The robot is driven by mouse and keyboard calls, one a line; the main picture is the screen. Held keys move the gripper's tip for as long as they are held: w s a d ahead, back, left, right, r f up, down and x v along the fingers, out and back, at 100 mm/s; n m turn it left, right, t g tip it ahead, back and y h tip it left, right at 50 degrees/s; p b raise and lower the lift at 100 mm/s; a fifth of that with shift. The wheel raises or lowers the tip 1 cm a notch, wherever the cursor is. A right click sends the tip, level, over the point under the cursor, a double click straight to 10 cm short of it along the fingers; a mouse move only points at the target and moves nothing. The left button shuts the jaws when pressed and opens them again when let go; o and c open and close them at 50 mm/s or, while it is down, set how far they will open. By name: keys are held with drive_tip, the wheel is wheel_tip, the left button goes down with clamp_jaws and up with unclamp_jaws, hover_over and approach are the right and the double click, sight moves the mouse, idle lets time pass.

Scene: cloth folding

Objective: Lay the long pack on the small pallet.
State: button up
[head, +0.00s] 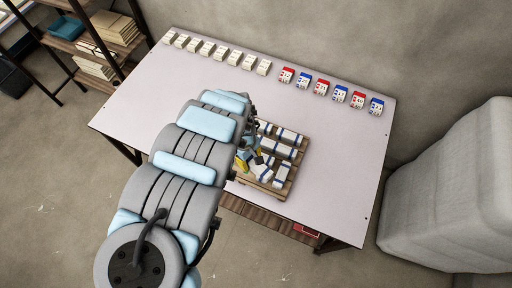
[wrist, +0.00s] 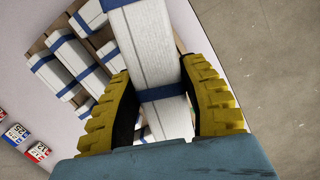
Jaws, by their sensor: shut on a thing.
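My gripper (wrist: 157,82) has yellow ribbed fingers and is shut on a long white pack (wrist: 150,45) with blue bands. The pack runs between the fingers and out of the top of the wrist view. In the head view my gripper (head: 243,163) is low over the left part of the small wooden pallet (head: 268,187), partly hidden by my arm. Several white packs with blue bands (head: 289,136) lie on the pallet, and they also show in the wrist view (wrist: 70,52). I cannot tell whether the held pack touches the pallet or the packs there.
The pallet stands near the front edge of the pale table (head: 345,190). Along the back are a row of small white packs (head: 207,48) and a row of red and blue labelled blocks (head: 322,87). Shelves (head: 75,45) stand left, a large grey covered bulk (head: 450,190) right.

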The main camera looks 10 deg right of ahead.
drive_tip(key=s+f+n+p, duration=0.2)
drive_tip(key=s+n, duration=0.1)
drive_tip(key=s, duration=0.1)
drive_tip(key=b, duration=0.6)
hover_over(234, 168)
drive_tip(key=shift+n, duration=0.3)
drive_tip(key=f, duration=0.4)
drive_tip(key=s+f, duration=0.1)
drive_tip(key=f, duration=0.2)
drive_tip(key=shift+d, duration=0.3)
drive_tip(key=shift+w+a+f, duration=0.4)
drive_tip(key=shift+w+f, duration=0.2)
drive_tip(key=shift+f, duration=0.25)
drive_tip(key=shift+w+a+f+b, duration=0.1)
drive_tip(key=shift+w+f+b, duration=0.3)
drive_tip(key=shift+w+f, duration=0.1)
drive_tip(key=shift+w+a, duration=0.1)
drive_tip(key=shift+a, duration=0.05)
drive_tip(key=shift+f, duration=0.1)
drive_tip(key=shift+w+a+f, duration=0.1)
